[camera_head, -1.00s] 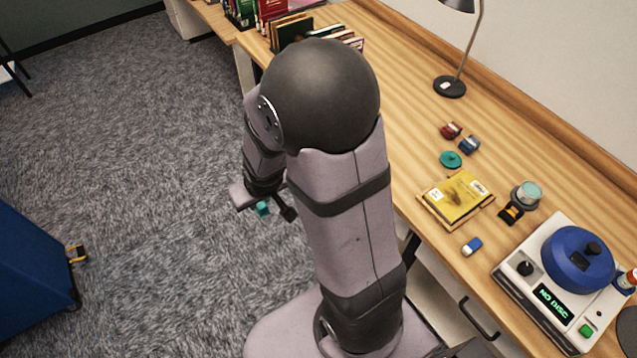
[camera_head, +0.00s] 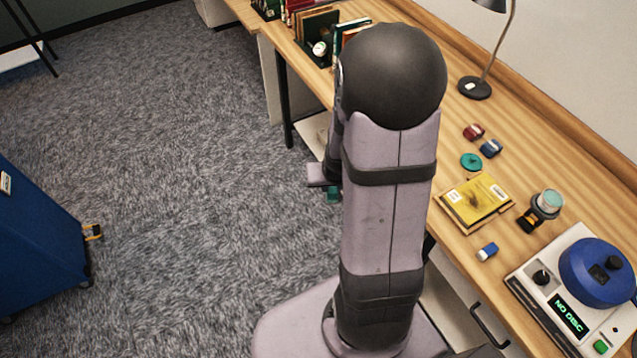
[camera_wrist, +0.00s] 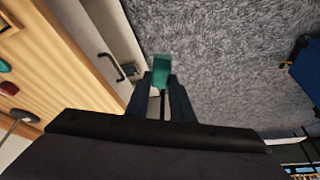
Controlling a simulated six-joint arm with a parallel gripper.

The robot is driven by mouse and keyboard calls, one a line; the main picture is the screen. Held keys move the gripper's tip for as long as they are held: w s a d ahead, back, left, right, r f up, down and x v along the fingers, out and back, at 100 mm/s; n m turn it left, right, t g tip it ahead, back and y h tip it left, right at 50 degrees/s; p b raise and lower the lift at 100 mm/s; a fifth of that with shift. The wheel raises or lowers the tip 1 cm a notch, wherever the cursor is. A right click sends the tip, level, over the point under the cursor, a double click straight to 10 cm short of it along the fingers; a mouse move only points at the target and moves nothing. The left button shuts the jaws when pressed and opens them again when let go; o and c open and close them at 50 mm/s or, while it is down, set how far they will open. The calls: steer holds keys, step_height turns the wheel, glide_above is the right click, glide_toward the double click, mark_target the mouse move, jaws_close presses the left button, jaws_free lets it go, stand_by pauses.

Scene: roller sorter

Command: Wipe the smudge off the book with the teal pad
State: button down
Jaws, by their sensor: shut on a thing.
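A yellow book (camera_head: 470,203) lies flat on the wooden desk, right of my arm in the head view. In the head view the pad (camera_head: 333,194) shows just below my gripper, over the floor in front of the desk and well left of the book. My arm hides most of the gripper there.
Around the book are a round teal disc (camera_head: 471,161), a blue-and-white eraser (camera_head: 487,251) and a dark stand with a pale round top (camera_head: 547,202). A machine with a blue lid (camera_head: 597,270) stands front right. A lamp (camera_head: 475,87) stands behind.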

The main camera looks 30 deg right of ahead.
steer(key=s+d+m, duration=0.2)
steer(key=s+d, duration=0.2)
steer(key=d, duration=0.5)
steer(key=s+d+m+g+h+b, duration=0.1)
steer(key=s+d+m, duration=0.2)
steer(key=d, duration=0.7)
steer(key=s+d+m+h, duration=0.1)
steer(key=s+d+m, duration=0.1)
steer(key=s+d, duration=0.3)
steer(key=shift+s+d+f+m+g+b, duration=0.1)
steer(key=shift+d+m+g+b, duration=0.1)
steer(key=shift+d, duration=0.95)
steer(key=shift+s+d+f+m+g+b, duration=0.1)
steer(key=shift+d+m+g, duration=0.1)
steer(key=shift+d, duration=0.95)
steer(key=shift+s+d+r+m, duration=0.15)
steer(key=shift+s+d+r, duration=0.1)
steer(key=shift+d, duration=0.4)
steer(key=shift+s+d+r+m, duration=0.15)
steer(key=shift+s+d+r, duration=0.05)
steer(key=shift+d, duration=0.4)
steer(key=shift+s+d+r+m+g+h, duration=0.1)
steer(key=shift+s+d+r+m+g, duration=0.2)
steer(key=shift+d+r+m, duration=0.45)
steer(key=shift+s+d+r+m+g+h, duration=0.1)
steer(key=shift+s+d+r+m+g, duration=0.3)
steer(key=shift+m, duration=0.5)
steer(key=shift+s+d+r+m+g+h, duration=0.1)
steer(key=shift+d+r+m+g, duration=0.35)
steer(key=shift+r+m, duration=0.35)
